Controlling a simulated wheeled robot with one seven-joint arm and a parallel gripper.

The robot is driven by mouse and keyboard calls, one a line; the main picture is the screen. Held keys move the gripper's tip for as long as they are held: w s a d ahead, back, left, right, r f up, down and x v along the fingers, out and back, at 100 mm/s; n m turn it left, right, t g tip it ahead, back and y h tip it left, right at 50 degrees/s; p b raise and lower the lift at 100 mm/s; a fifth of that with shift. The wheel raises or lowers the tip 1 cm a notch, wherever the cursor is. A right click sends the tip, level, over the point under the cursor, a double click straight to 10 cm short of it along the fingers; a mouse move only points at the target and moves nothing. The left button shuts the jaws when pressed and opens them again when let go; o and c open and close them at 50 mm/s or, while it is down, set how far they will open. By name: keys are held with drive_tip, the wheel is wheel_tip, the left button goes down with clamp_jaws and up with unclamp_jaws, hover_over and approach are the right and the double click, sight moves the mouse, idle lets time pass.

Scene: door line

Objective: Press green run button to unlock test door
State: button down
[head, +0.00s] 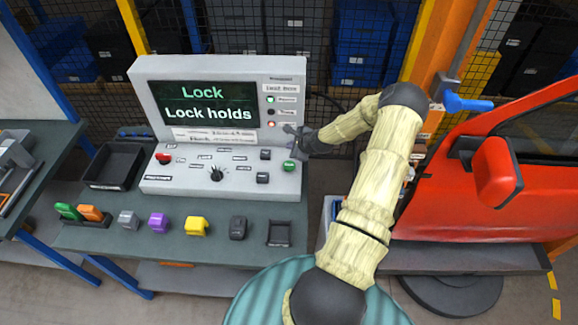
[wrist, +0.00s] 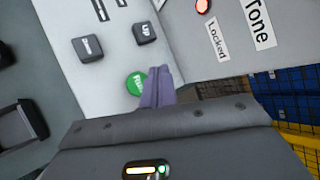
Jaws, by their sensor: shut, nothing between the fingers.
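The green run button (head: 289,166) sits at the right end of the sloped console panel (head: 250,186). In the wrist view the green button (wrist: 136,83) is just left of my gripper's fingertips (wrist: 160,76), which partly overlap its edge. My gripper (head: 292,133) is shut and empty, above the button in the head view; I cannot tell whether it touches anything. The screen (head: 207,105) reads "Lock" and "Lock holds". A red lamp (wrist: 203,5) beside a "Locked" label is lit.
Two dark keys (wrist: 88,48) lie near the green button. The console also has a red button (head: 163,158) and a black knob (head: 216,174). Coloured blocks, including a yellow one (head: 196,226), and black trays line the bench (head: 150,243). An orange post (head: 440,50) stands behind my arm.

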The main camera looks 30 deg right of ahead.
sight(291, 167)
drive_tip(key=shift+f+b, duration=2.3)
drive_tip(key=shift+f, duration=1.55)
drive_tip(key=shift+f, duration=0.1)
drive_tip(key=shift+f+b, duration=0.35)
drive_tip(key=shift+b, duration=0.05)
drive_tip(key=shift+f+b, duration=0.35)
drive_tip(key=shift+f, duration=0.1)
drive_tip(key=shift+r+p, duration=0.55)
drive_tip(key=shift+r, duration=0.4)
drive_tip(key=shift+r+p, duration=1.55)
drive_tip(key=shift+r, duration=0.9)
